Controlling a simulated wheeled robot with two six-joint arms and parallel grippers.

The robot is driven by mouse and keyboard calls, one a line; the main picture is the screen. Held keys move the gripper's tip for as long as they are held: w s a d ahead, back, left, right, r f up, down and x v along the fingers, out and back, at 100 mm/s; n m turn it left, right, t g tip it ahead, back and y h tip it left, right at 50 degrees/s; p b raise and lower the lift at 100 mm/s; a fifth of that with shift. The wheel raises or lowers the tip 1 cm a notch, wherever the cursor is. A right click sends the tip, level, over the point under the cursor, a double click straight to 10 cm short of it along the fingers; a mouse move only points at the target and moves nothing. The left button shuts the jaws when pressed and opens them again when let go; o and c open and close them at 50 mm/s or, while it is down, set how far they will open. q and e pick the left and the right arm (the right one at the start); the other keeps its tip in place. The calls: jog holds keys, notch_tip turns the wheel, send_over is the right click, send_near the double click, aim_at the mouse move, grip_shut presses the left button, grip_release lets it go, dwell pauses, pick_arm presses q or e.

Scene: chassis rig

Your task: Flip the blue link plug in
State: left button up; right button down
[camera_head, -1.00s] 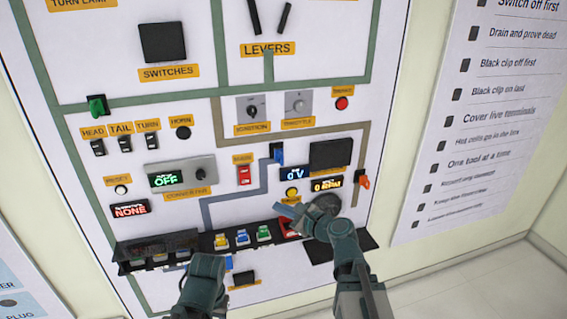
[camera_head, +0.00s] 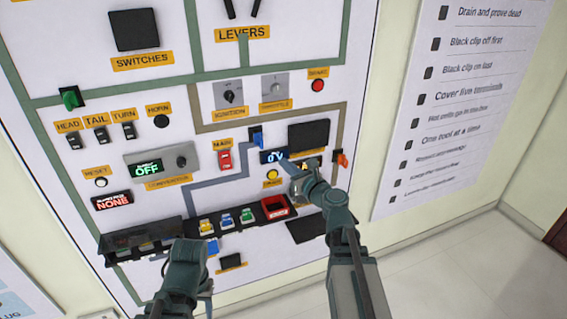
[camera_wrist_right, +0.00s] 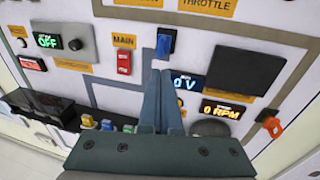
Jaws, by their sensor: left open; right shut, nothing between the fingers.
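The blue link plug (camera_head: 257,136) sits on the panel at the end of the blue-grey line, above the 0 V display. It also shows in the right wrist view (camera_wrist_right: 165,42), upright, just beyond my fingertips. My right gripper (camera_head: 284,159) is shut and empty, to the lower right of the plug in the head view. In the wrist view its fingertips (camera_wrist_right: 161,70) lie just below the plug, and I cannot tell whether they touch it. My left gripper (camera_head: 211,252) is low in front of the panel, below the coloured-block shelf, open and partly hidden by its own wrist.
The red MAIN switch (camera_head: 225,159) is left of the plug. The 0 V display (camera_wrist_right: 186,82) and dark screen (camera_wrist_right: 243,71) are to its right. An orange plug (camera_head: 341,159) is further right. Below is a shelf with coloured blocks and a red tray (camera_head: 275,206).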

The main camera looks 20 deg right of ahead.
pick_arm(q)
jog(key=shift+f, duration=0.25)
pick_arm(e)
jog(key=x, duration=1.1)
jog(key=shift+w, duration=0.2)
jog(key=shift+w, duration=0.1)
pick_arm(q)
jog(key=shift+s, duration=0.1)
pick_arm(e)
jog(key=shift+d+x, duration=0.15)
jog(key=shift+x, duration=0.45)
jog(key=shift+d+x, duration=0.15)
jog(key=shift+x, duration=0.45)
jog(key=shift+r, duration=0.1)
pick_arm(q)
jog(key=shift+s+d+r, duration=0.15)
jog(key=shift+d+r, duration=0.2)
jog(key=shift+d, duration=0.1)
pick_arm(e)
send_near(262, 145)
jog(key=v, duration=0.4)
jog(key=shift+s+d+r, duration=0.1)
jog(key=shift+s+d, duration=0.2)
jog(key=shift+d, duration=0.1)
